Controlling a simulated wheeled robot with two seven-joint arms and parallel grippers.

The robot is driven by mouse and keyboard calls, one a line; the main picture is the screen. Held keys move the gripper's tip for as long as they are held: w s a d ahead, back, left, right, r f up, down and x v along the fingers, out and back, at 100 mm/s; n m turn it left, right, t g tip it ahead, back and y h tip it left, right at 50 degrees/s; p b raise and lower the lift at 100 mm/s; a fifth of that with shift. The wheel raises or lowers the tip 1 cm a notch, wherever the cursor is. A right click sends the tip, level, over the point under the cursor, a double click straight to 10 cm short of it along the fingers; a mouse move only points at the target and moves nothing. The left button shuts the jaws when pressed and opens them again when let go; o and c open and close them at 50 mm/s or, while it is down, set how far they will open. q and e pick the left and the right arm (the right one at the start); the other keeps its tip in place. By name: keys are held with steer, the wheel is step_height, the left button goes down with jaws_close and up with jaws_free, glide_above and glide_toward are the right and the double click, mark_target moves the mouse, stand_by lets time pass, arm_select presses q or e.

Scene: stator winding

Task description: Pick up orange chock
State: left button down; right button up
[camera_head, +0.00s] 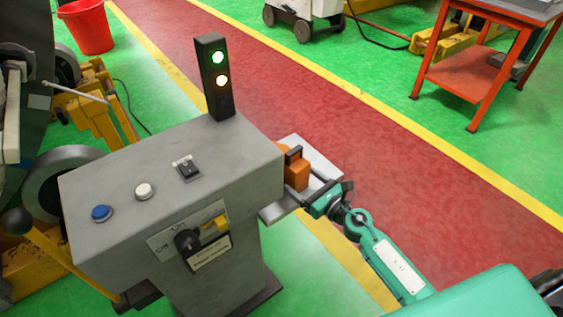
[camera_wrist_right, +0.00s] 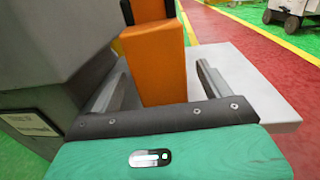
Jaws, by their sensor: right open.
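The orange chock (camera_head: 297,176) stands upright on a small grey shelf (camera_head: 318,158) at the right side of the grey control console. It has a black part at its top. My right gripper (camera_head: 313,191) is open at the near edge of the shelf, just in front of the chock. In the right wrist view the chock (camera_wrist_right: 154,65) stands ahead, between the lines of the two open fingers (camera_wrist_right: 160,80), with gaps at both sides. Its lower front is partly hidden by the gripper's dark palm edge. My left gripper is not in view.
The grey console (camera_head: 150,190) with buttons and a signal light (camera_head: 216,78) stands close left of the chock. The red walkway (camera_head: 400,160) beyond the shelf is clear. A red table (camera_head: 470,75) and a red bucket (camera_head: 87,27) stand farther back.

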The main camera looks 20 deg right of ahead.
mark_target(291, 170)
steer(key=shift+w+a+r, duration=0.15)
steer(key=shift+w+a, duration=0.1)
steer(key=shift+w, duration=0.35)
steer(key=x, duration=0.3)
steer(key=shift+w+a+p, duration=0.1)
steer(key=shift+w+p, duration=0.1)
steer(key=shift+p, duration=0.2)
steer(key=shift+w+a, duration=0.1)
steer(key=shift+w, duration=0.2)
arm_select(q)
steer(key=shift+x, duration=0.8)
arm_select(e)
steer(key=c, duration=1)
steer(key=shift+c, duration=0.8)
steer(key=shift+r, duration=0.15)
